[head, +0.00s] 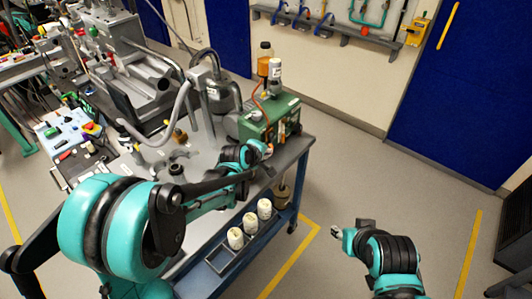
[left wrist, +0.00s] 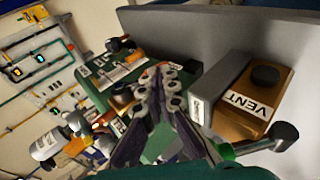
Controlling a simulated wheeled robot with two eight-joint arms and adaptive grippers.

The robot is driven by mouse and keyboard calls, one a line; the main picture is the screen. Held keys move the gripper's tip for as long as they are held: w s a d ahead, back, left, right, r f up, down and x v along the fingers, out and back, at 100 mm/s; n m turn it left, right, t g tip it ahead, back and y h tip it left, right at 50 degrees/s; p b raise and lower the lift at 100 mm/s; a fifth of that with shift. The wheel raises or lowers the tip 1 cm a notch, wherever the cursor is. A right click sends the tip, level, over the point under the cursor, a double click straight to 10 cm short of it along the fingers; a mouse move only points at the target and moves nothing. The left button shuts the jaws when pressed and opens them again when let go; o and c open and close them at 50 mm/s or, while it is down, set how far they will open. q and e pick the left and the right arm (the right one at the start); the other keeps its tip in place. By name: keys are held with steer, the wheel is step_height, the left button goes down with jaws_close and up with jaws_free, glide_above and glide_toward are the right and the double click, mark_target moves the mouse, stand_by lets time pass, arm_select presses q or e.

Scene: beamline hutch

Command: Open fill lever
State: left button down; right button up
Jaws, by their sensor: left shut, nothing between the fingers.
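My left gripper (head: 264,148) is shut and empty beside the green box (head: 270,122) on the cart. In the left wrist view its dark fingers (left wrist: 168,78) point toward the green box (left wrist: 112,78), which carries white labels and small fittings. A brown block marked VENT (left wrist: 252,95) with a black knob stands to the right there. A metal lever-like rod (left wrist: 270,140) with a rounded end lies below it. I cannot tell which part is the fill lever; the fingers hide some of the box. My right gripper (head: 342,236) is over the floor, clear of the cart; its jaws are too small to judge.
An amber-topped bottle (head: 265,58) and a white-capped bottle (head: 275,72) stand at the green box. Several white containers (head: 264,208) sit on the cart's lower side. Hoses and instruments crowd the cart's left. The floor to the right is free.

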arm_select(q)
steer(key=shift+w+d+f+b, duration=0.3)
steer(key=shift+w+f+b, duration=0.2)
steer(key=shift+f, duration=0.35)
steer(key=shift+w+d+f, duration=0.1)
stand_by(0.4)
